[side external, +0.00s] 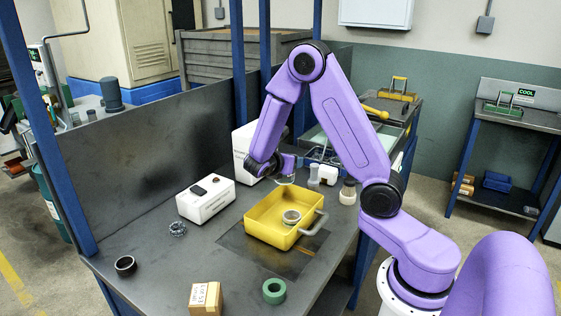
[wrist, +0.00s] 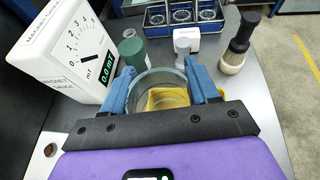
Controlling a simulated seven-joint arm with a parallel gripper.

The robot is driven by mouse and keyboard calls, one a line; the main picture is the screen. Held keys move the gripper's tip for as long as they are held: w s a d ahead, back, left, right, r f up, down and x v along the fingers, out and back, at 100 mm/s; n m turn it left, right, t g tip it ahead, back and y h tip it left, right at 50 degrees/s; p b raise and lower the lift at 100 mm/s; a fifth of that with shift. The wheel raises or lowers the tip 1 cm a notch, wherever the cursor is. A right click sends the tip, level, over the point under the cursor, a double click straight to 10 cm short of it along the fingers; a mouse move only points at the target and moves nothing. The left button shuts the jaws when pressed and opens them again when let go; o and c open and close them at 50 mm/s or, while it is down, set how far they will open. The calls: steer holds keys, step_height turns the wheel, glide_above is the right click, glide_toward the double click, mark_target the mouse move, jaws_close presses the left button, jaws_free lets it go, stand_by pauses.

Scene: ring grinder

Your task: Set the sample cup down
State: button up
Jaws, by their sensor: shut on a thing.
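In the side external view my gripper (side external: 286,172) hangs over the back edge of the yellow tray (side external: 262,231), and the held cup (side external: 287,181) is a small pale shape under the fingers. It appears held above the bench; its underside and any contact are too small to tell.
The yellow tray holds a metal ring (side external: 291,217). A white box (side external: 206,199) is left of the tray. A green ring (side external: 274,291) lies in front.

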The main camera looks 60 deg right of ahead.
steer(key=shift+s+a+r, duration=0.1)
steer(key=shift+s+a, duration=0.1)
steer(key=shift+s, duration=0.05)
steer(key=shift+a, duration=0.25)
steer(key=a+f+n+t+y, duration=0.35)
steer(key=a+n+t, duration=0.2)
steer(key=a, duration=0.55)
steer(key=a+f+n+t+y, duration=0.2)
steer(key=a+n+t+y, duration=0.4)
steer(key=a, duration=0.4)
steer(key=shift+n+g+h, duration=0.25)
steer(key=shift+g+h, duration=0.2)
steer(key=shift+h, duration=0.2)
steer(key=shift+f, duration=3.55)
steer(key=o, duration=0.6)
steer(key=shift+f, duration=0.15)
steer(key=shift+o, duration=0.8)
